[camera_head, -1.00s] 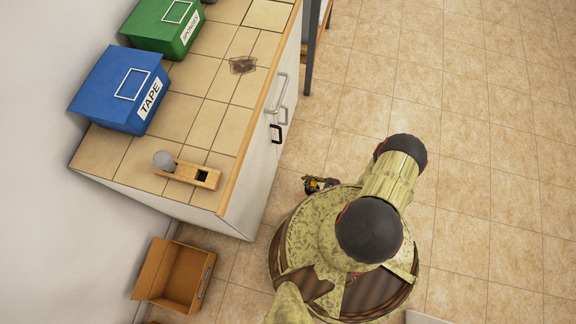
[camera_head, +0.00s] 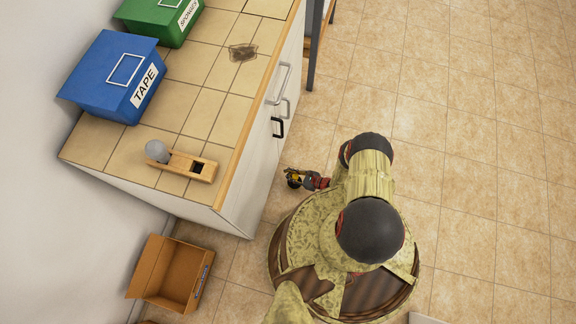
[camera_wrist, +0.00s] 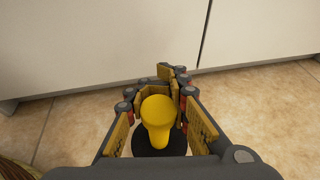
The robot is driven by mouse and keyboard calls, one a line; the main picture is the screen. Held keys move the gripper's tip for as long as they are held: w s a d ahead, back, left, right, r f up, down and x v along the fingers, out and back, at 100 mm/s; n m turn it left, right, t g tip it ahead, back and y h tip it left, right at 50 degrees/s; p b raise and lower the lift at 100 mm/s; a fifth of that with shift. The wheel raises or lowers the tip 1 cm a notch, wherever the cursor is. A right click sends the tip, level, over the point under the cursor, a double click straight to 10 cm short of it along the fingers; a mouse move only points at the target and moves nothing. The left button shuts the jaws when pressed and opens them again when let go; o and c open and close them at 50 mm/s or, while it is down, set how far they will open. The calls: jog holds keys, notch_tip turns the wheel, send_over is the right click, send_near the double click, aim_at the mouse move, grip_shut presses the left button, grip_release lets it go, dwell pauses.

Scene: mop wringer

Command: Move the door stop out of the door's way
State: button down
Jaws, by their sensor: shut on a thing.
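The door stop (camera_wrist: 157,112) is a yellow rounded post on a dark round base, seen in the middle of the wrist view. My gripper (camera_wrist: 158,92) is shut around the yellow post, with fingers on both sides of it. In the head view my gripper (camera_head: 301,180) is low beside the cabinet front, with a little yellow and black of the stop showing at its tip. The cabinet doors (camera_wrist: 100,45) are shut, just beyond my fingers. Whether the stop's base touches the floor I cannot tell.
The cabinet's tiled top (camera_head: 205,108) holds a blue TAPE box (camera_head: 112,80), a green box (camera_head: 160,18) and a wooden block with a grey ball (camera_head: 188,165). An open cardboard box (camera_head: 170,275) is on the floor at lower left. The tiled floor (camera_head: 460,140) at right is clear.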

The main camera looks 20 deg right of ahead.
notch_tip(320, 180, down, 3)
jog(key=shift+f+b, duration=0.1)
jog(key=shift+b, duration=0.65)
jog(key=c, duration=1.6)
grip_release()
jog(key=shift+c, duration=0.2)
jog(key=shift+o, duration=0.3)
jog(key=shift+s, duration=0.1)
